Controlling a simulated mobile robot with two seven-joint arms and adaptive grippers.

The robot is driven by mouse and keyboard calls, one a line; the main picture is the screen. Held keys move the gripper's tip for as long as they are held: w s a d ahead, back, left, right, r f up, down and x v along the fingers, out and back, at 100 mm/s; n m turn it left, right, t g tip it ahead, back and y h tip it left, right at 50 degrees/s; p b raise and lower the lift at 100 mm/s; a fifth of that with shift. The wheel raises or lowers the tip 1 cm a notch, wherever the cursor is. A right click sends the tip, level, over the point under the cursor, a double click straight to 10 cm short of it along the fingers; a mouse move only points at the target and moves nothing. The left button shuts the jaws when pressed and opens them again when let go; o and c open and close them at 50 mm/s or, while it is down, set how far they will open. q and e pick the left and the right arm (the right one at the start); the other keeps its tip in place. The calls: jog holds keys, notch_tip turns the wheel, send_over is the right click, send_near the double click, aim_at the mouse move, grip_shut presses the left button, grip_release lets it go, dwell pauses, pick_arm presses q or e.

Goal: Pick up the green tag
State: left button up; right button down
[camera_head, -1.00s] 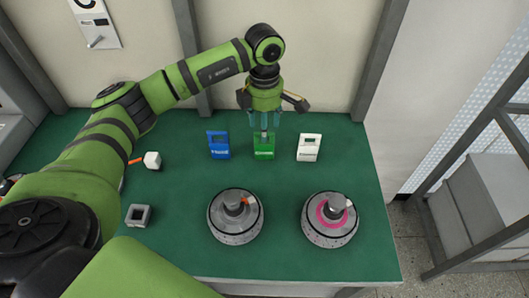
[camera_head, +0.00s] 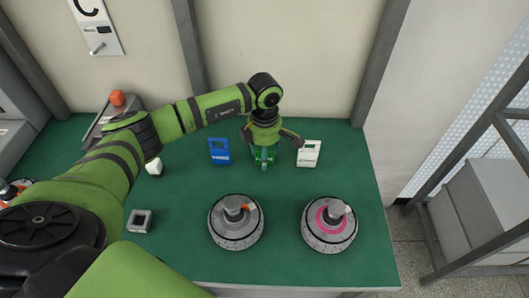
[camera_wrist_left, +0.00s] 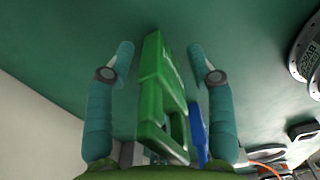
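The green tag (camera_wrist_left: 163,100) stands between the two teal fingers of my left gripper (camera_wrist_left: 160,54) in the left wrist view. Gaps show between the tag and both fingers, so the gripper is open around it. In the head view my left gripper (camera_head: 264,160) is lowered over the green tag, which it mostly hides. The blue tag (camera_head: 219,151) is left of the gripper and the white tag (camera_head: 309,153) right of it. The blue tag also shows behind the green one in the wrist view (camera_wrist_left: 197,135). My right gripper is not in view.
Two round hub motors, one plain (camera_head: 235,222) and one with a pink ring (camera_head: 329,223), stand at the front of the green table (camera_head: 285,270). A grey square part (camera_head: 139,221) and a white block (camera_head: 154,167) lie at the left. The wall is close behind.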

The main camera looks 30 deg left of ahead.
pick_arm(q)
grip_shut()
jog(key=shift+r, duration=0.15)
